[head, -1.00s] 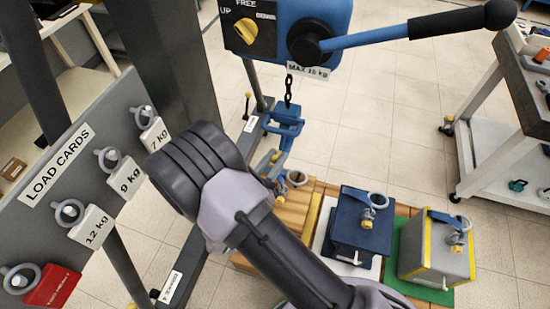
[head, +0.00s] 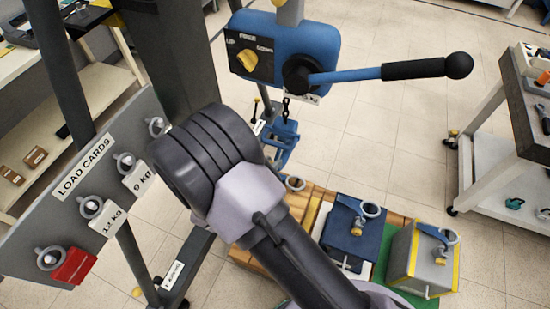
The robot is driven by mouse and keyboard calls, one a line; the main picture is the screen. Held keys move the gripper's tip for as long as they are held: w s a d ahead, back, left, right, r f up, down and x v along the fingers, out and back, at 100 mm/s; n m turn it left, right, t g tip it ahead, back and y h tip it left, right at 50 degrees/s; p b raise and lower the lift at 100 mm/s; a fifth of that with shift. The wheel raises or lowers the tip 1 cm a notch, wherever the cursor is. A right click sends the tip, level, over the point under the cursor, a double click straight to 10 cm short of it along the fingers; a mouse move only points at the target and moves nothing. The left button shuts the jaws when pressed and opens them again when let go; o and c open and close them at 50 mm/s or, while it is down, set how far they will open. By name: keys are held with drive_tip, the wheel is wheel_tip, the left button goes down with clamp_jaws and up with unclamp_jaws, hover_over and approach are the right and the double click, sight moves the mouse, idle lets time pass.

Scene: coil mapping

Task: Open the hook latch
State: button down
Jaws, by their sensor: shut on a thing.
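The blue hook block (head: 282,138) hangs on a short dark chain (head: 286,108) below the blue hoist. Its lower part, where a hook and latch would sit, is hidden behind my arm (head: 240,190), so I cannot tell how the latch stands. My gripper is not visible; my own arm covers the area near the hook's lower end.
The hoist (head: 285,45) has a yellow selector knob and a lever (head: 400,72) reaching right. A load cards board (head: 75,205) stands left. A blue box (head: 345,235) and a grey box (head: 405,265) with rings stand below. A cart (head: 495,165) is right; floor between is clear.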

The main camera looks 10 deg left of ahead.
wheel_tip(320, 180, up, 3)
drive_tip(key=g+p, duration=0.1)
drive_tip(key=p, duration=0.1)
drive_tip(key=g+p, duration=0.1)
drive_tip(key=p, duration=0.1)
drive_tip(key=shift+w+a+g+y, duration=0.15)
drive_tip(key=shift+g+y, duration=0.15)
drive_tip(key=shift+w+r+g+p, duration=0.2)
drive_tip(key=shift+g+p, duration=0.4)
drive_tip(key=shift+p, duration=0.65)
